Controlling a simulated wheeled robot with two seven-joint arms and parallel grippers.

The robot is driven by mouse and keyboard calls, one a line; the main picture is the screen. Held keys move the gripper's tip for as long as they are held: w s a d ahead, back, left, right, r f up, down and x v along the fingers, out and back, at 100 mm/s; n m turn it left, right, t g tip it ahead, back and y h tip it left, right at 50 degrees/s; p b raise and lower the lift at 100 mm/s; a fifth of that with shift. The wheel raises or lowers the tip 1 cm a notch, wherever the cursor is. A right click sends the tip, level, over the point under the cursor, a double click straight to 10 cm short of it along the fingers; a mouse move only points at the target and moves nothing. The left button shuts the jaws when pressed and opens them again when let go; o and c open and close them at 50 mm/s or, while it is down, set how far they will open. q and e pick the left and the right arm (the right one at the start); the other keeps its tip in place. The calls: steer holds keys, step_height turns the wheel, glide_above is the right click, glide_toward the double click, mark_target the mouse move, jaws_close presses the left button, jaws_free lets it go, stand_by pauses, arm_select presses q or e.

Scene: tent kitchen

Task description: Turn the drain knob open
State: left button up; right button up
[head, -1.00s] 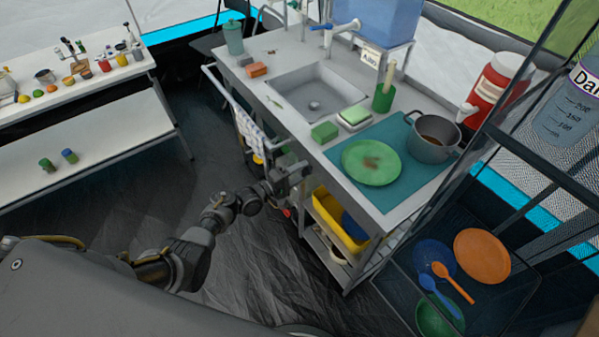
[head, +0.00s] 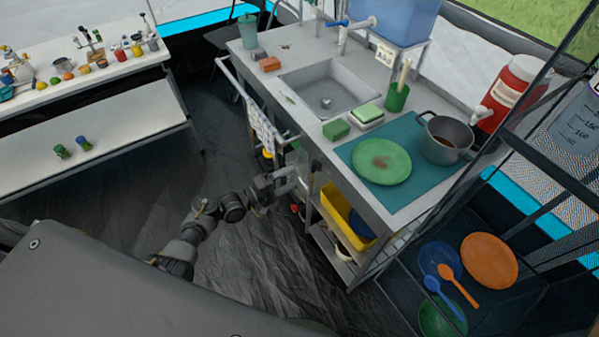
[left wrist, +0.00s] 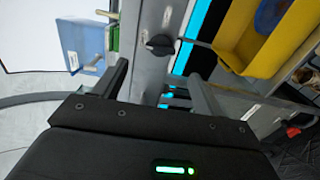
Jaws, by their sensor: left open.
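A dark knob (left wrist: 160,45) sits on a grey metal panel in the left wrist view, its grip bar lying roughly across the picture. The sink (head: 328,88) is set in that counter. My right gripper is not in view.
A yellow bin (head: 345,218) stands on the shelf under the counter, near the gripper; it also shows in the left wrist view (left wrist: 262,45). A towel (head: 262,130) hangs on the front rail. A dark rack (head: 400,290) with plates stands at right. The floor at left is clear.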

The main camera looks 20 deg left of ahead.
arm_select(q)
steer(key=shift+v, duration=1.15)
steer(key=shift+w, duration=0.1)
steer(key=s+a+f+m+g+y, duration=0.1)
steer(key=a+f+m+y, duration=0.15)
steer(key=f, duration=0.35)
steer(key=a+f+m+g+y, duration=0.1)
steer(key=f+m+y, duration=0.2)
steer(key=f, duration=0.3)
steer(key=s+a+f+m+g+y, duration=0.2)
steer(key=s+f+m+g+y, duration=0.2)
steer(key=s+f, duration=1)
steer(key=s+f+m+g, duration=0.1)
steer(key=s+f, duration=0.3)
steer(key=s, duration=0.7)
steer(key=s+f+m+g+y, duration=0.1)
steer(key=s+f+g, duration=0.2)
steer(key=s, duration=0.7)
steer(key=s+d+f+m+g+y, duration=0.1)
steer(key=s+f, duration=0.3)
steer(key=s, duration=0.7)
steer(key=shift+s+f+g, duration=0.35)
steer(key=shift+f+g, duration=0.05)
steer(key=shift+g, duration=0.5)
